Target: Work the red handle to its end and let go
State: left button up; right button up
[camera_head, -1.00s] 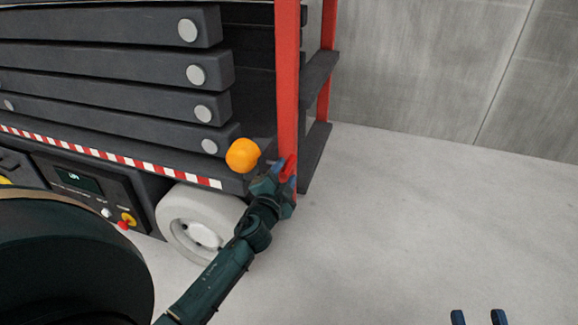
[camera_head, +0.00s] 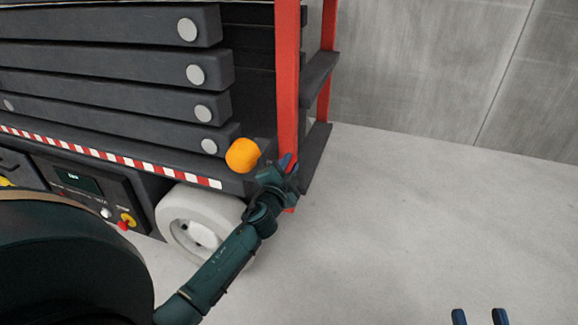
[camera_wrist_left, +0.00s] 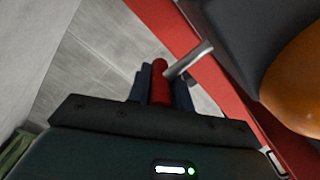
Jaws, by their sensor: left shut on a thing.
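The red handle (camera_wrist_left: 160,82) is a short red cylinder between the fingers of my left gripper (camera_wrist_left: 161,88) in the left wrist view. A silver metal rod (camera_wrist_left: 189,60) joins it at its tip and runs up to the right toward the red post. In the head view my left gripper (camera_head: 288,163) is shut on the handle at the lower part of the red post (camera_head: 287,80); the fingers mostly hide the handle there. My right gripper (camera_head: 479,317) shows only two blue fingertips at the bottom right edge, apart, with nothing between them.
An orange dome (camera_head: 242,155) sits close left of my left gripper and looms large in the left wrist view (camera_wrist_left: 300,75). The dark lift machine (camera_head: 110,65) has a white wheel (camera_head: 197,222) and a control panel (camera_head: 92,190). The floor to the right is clear.

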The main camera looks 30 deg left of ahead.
pick_arm(q)
jog(key=shift+f, duration=0.1)
grip_shut()
jog(key=shift+d, duration=0.1)
jog(key=shift+w+d+b, duration=0.2)
jog(key=shift+d, duration=0.7)
jog(key=shift+w+d+b, duration=0.15)
jog(key=shift+w+d, duration=0.05)
jog(key=shift+d, duration=0.7)
jog(key=o, duration=0.7)
grip_release()
jog(key=shift+a, duration=0.1)
